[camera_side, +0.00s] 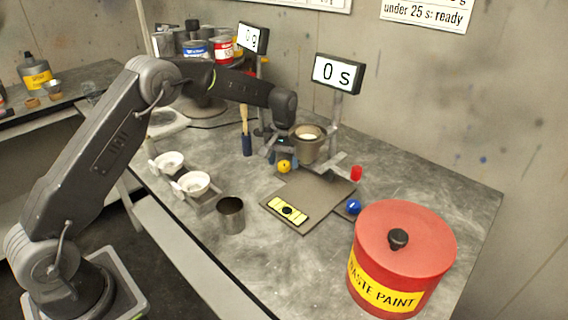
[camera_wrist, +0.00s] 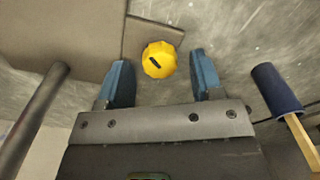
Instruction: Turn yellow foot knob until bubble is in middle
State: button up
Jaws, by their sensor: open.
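The yellow foot knob (camera_side: 285,167) sits at the back-left corner of the flat brown plate (camera_side: 325,190). In the wrist view the knob (camera_wrist: 159,60) has a dark mark on its top and lies between my two blue fingertips, with a gap on each side. My gripper (camera_side: 277,153) is open and points down just above and behind the knob; it also shows in the wrist view (camera_wrist: 160,68). A yellow level (camera_side: 301,207) with a black round part at its middle lies on the plate's front-left. The bubble is too small to make out.
A grey cup (camera_side: 308,148) on a stand is close right of my gripper. Red (camera_side: 356,173) and blue (camera_side: 353,207) knobs sit by the plate. A red waste paint bin (camera_side: 405,240) stands front right.

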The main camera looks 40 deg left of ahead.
aim_at(284, 163)
notch_tip(284, 163, up, 12)
dwell(0.4)
jog(key=shift+r, duration=0.2)
jog(key=s+d+r+m+t, duration=0.1)
jog(key=s+d+r, duration=0.1)
jog(key=s+r, duration=0.45)
jog(key=s+d+r+m+t, duration=0.15)
jog(key=s+r, duration=0.25)
jog(key=s, duration=0.5)
jog(key=s+d+f+m+t, duration=0.1)
jog(key=s+f, duration=0.1)
jog(key=s, duration=0.8)
jog(key=s+d+f+m+t, duration=0.2)
jog(key=s, duration=0.7)
jog(key=shift+s+f, duration=0.15)
jog(key=shift+s, duration=0.2)
